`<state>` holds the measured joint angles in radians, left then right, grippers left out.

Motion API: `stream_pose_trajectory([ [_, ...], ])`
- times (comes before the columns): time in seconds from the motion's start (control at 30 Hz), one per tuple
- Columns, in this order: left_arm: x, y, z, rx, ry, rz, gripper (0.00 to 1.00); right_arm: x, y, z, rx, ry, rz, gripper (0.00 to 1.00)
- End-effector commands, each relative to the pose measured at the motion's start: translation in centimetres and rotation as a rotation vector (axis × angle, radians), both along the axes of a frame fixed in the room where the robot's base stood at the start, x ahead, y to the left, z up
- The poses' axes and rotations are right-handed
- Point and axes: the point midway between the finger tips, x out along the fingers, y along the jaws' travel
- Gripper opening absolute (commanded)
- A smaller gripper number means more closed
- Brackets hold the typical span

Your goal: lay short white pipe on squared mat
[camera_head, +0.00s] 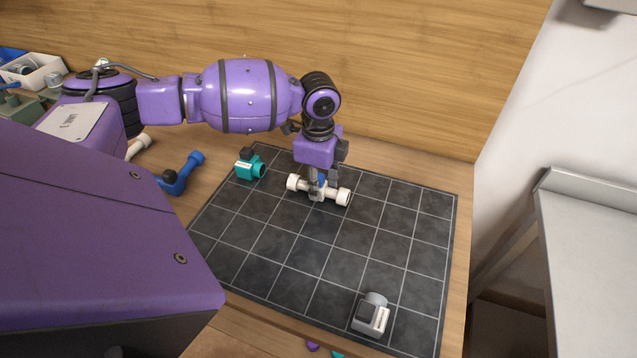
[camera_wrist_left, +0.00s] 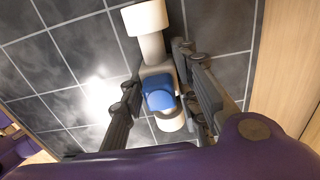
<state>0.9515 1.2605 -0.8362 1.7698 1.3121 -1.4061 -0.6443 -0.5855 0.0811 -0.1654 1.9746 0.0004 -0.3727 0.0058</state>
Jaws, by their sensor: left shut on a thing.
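The short white pipe (camera_head: 337,194) has wide white ends and a grey-white middle. It is over the far middle part of the squared mat (camera_head: 270,245), a dark mat with pale grid lines. My left gripper (camera_head: 317,184) points down and is shut on the pipe's middle. In the left wrist view the pipe (camera_wrist_left: 150,45) runs between the two fingers, and a blue part shows on its middle. The pipe looks roughly level, at or close to the mat; I cannot tell whether it touches. My right gripper is not in view.
A teal fitting (camera_head: 250,168) stands at the mat's far left corner. A grey fitting (camera_head: 371,315) is at the near right of the mat. A blue elbow pipe (camera_head: 183,175) lies on the wood left of the mat. The mat's middle is clear. A wooden wall rises behind.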

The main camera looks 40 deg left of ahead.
Motion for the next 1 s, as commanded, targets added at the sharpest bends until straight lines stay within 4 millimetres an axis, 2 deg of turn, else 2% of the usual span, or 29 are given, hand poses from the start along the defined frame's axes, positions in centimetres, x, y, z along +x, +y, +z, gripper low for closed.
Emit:
stream_pose_trajectory([
  [0.23,0.0,0.0,-0.3,-0.001,0.000,0.000,0.01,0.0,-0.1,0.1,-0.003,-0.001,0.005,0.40],
  [0.27,0.0,0.0,-0.3,-0.001,0.000,0.000,0.33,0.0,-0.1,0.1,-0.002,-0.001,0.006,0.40],
  [0.4,0.0,0.0,-0.3,0.000,0.000,0.000,0.48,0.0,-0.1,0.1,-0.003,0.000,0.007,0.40],
  [0.77,0.0,0.0,0.3,0.000,-0.002,-0.001,0.48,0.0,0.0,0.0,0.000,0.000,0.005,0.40],
  [0.87,0.1,0.0,1.6,0.000,-0.004,-0.001,0.48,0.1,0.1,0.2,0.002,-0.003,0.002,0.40],
  [1.0,0.1,0.0,4.6,0.000,-0.006,-0.001,0.48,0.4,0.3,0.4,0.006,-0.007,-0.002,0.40],
])
